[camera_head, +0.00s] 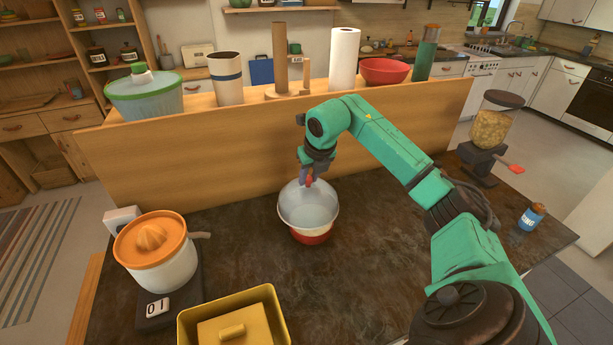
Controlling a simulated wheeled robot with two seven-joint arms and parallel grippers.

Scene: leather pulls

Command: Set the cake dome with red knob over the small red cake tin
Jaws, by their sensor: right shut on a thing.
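The cake dome (306,205) is a pale, see-through cover in the middle of the dark counter. Its red knob (309,181) is at the top. My right gripper (307,178) is shut on the knob from above and hides part of it. The small red cake tin (311,239) stands on the counter under the dome, and its red lower side shows below the dome's rim. The dome looks roughly upright above the tin. I cannot tell whether its rim touches the tin. My left gripper is not in view.
A wooden ledge (240,140) with several kitchen things runs behind the counter. An orange-topped juicer (155,265) on a scale stands left. A yellow container (270,300) is at the front. A dispenser (491,128) and a blue bottle (531,217) are right. Counter around the tin is clear.

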